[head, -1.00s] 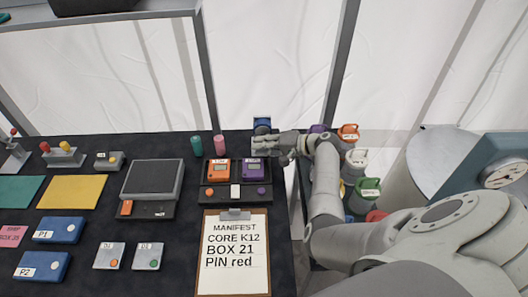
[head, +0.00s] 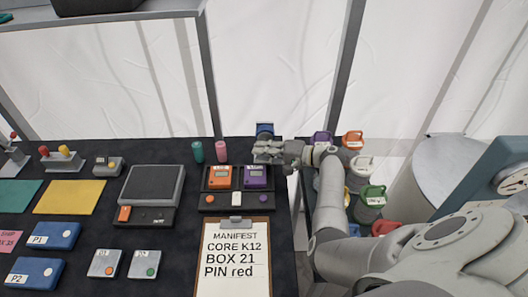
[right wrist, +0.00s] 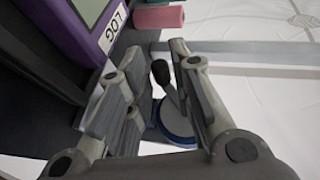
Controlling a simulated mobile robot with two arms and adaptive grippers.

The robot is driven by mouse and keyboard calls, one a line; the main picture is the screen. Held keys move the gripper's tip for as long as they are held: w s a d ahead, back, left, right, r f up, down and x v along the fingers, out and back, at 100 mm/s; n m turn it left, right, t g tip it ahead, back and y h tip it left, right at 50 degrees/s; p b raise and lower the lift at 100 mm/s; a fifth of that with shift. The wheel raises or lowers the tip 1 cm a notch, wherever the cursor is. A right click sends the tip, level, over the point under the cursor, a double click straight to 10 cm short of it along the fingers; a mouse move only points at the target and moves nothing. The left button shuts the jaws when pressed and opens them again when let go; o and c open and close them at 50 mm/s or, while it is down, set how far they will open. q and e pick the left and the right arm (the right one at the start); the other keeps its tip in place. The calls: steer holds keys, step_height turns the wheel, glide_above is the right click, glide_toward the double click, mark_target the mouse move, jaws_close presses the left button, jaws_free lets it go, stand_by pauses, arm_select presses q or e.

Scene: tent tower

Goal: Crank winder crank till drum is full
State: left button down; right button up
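The winder (head: 265,129) is a small blue device at the back edge of the dark table, partly hidden by my right gripper (head: 268,150). In the right wrist view it shows as a blue round part (right wrist: 177,122) with a grey crank arm and a black crank knob (right wrist: 161,72). My right gripper (right wrist: 158,100) is open, with its fingers on either side of the crank. The knob appears between them; I cannot tell whether either finger touches it. How full the drum is cannot be seen. My left gripper is out of view.
An orange device (head: 219,178) and a purple device (head: 256,178) stand just in front of the winder. A teal cylinder (head: 197,151) and a pink cylinder (head: 221,151) stand to its left. Several coloured canisters stand right of the table. A manifest clipboard (head: 234,283) lies in front.

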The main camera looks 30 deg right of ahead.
steer(key=shift+o, duration=1)
steer(key=v, duration=1.2)
